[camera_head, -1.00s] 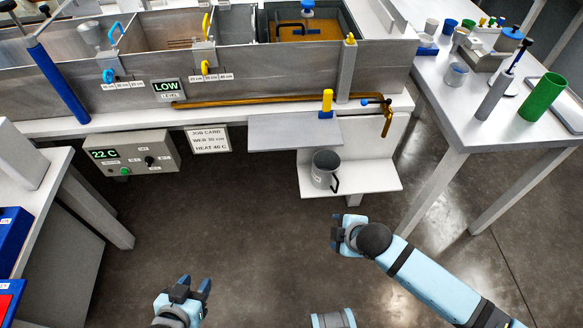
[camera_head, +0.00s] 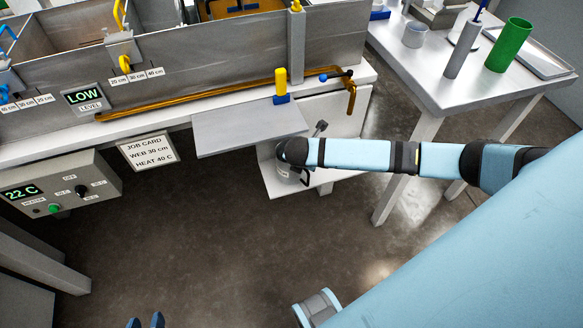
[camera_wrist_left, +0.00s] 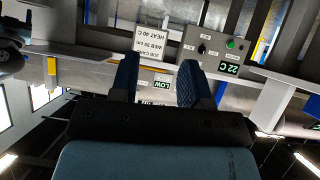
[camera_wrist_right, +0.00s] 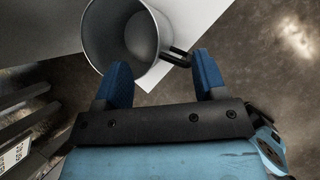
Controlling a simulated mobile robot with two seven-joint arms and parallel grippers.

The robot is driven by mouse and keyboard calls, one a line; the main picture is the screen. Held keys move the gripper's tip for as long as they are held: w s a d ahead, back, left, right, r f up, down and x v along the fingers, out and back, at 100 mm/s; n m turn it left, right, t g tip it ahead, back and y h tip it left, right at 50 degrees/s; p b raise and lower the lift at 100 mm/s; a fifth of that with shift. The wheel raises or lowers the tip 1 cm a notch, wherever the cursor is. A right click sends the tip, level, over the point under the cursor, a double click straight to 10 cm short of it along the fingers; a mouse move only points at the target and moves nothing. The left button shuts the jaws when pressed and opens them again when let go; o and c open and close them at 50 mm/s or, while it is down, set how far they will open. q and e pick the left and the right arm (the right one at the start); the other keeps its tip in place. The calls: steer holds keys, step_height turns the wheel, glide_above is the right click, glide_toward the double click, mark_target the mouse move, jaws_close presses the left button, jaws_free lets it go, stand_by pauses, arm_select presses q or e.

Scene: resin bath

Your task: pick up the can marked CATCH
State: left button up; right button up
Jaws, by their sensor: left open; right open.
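The grey can (camera_head: 284,174) with a dark side handle stands on a low white shelf (camera_head: 330,177) below the bath, mostly hidden behind my right arm in the head view. No marking on it is readable. In the right wrist view the can (camera_wrist_right: 122,38) shows its open, empty-looking mouth. My right gripper (camera_wrist_right: 160,64) is open, its fingertips close to the can's rim and handle (camera_wrist_right: 177,57); contact cannot be told. My left gripper (camera_head: 145,321) is open and empty at the bottom edge, away from the can; it also shows in the left wrist view (camera_wrist_left: 158,64).
A grey ledge (camera_head: 250,129) juts out above and left of the shelf. The bath wall (camera_head: 200,80) has a LOW level display (camera_head: 83,96). A side table (camera_head: 430,90) at right holds a green cylinder (camera_head: 508,45). The floor in front is clear.

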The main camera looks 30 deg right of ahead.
steer(key=b+x, duration=0.1)
steer(key=x, duration=0.5)
steer(key=shift+f+b, duration=0.35)
jaws_close()
